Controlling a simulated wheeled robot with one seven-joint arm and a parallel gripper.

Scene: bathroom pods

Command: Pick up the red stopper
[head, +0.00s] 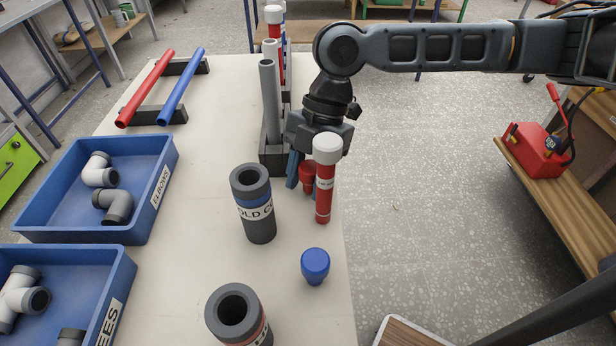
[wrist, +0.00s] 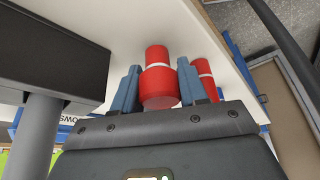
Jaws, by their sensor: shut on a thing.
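The red stopper (head: 307,174) is at the right side of the white table, partly hidden behind a red tube with a white cap (head: 325,190). My gripper (head: 303,180) reaches down over it with its blue fingers on either side. In the wrist view the red stopper (wrist: 159,84) sits between the two blue fingers of my gripper (wrist: 158,74), which is shut on it. I cannot tell whether the stopper touches the table. A similar blue stopper (head: 315,265) stands nearer on the table.
The capped red tube stands close by my gripper's right side. A grey collar (head: 252,185) with a blue band stands to the left and another (head: 234,304) in front. A dark rack with a grey pipe (head: 269,100) is just behind. Blue bins (head: 150,215) line the left.

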